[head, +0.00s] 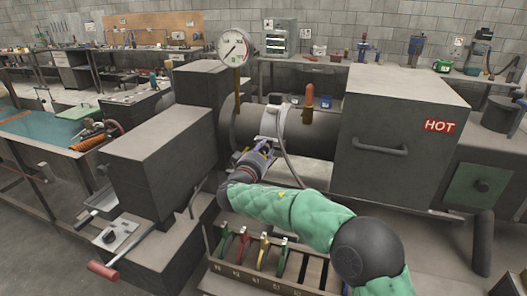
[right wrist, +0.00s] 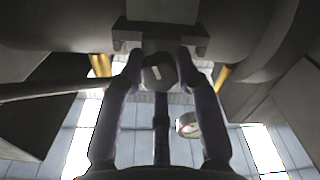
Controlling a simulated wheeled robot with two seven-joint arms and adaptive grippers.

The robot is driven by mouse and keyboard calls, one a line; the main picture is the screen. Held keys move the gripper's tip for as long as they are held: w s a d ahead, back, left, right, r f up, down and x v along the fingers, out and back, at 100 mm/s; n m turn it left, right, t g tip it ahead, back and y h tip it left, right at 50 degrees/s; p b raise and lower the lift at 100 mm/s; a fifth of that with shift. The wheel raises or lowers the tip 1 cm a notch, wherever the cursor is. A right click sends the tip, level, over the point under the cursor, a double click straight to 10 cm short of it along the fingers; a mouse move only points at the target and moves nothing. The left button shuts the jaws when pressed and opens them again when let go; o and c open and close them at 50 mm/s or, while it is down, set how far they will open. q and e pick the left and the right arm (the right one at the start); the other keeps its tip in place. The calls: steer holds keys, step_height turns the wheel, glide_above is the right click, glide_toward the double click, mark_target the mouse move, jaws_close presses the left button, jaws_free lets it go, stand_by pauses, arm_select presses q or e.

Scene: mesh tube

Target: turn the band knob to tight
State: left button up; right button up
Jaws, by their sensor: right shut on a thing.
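The band (head: 271,122) is a pale strap around the dark horizontal tube (head: 315,136) in the middle of the head view. My right gripper (head: 264,147) is at the front of the band, its arm coming in from the lower right. In the right wrist view the band knob (right wrist: 158,74) is a round grey piece with a short pale mark, below a dark bracket (right wrist: 160,38). The fingertips of my right gripper (right wrist: 160,60) are shut on the knob from both sides. In the head view the gripper hides the knob. My left gripper is not in view.
A dial gauge (head: 234,48) stands above the tube's left end. A grey box marked HOT (head: 400,140) closes in on the right. A grey block (head: 160,150) stands at the left. A rack (head: 225,268) of colored-handled tools lies below my arm. A grey cable hangs beside the band.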

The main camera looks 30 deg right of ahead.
steer(key=m, duration=1.1)
steer(key=shift+r, duration=0.15)
steer(key=m, duration=0.4)
steer(key=shift+d+m, duration=0.1)
steer(key=shift+m, duration=2.6)
steer(key=shift+m, duration=0.3)
steer(key=o, duration=1.2)
steer(key=shift+s+d, duration=0.1)
steer(key=shift+c, duration=0.2)
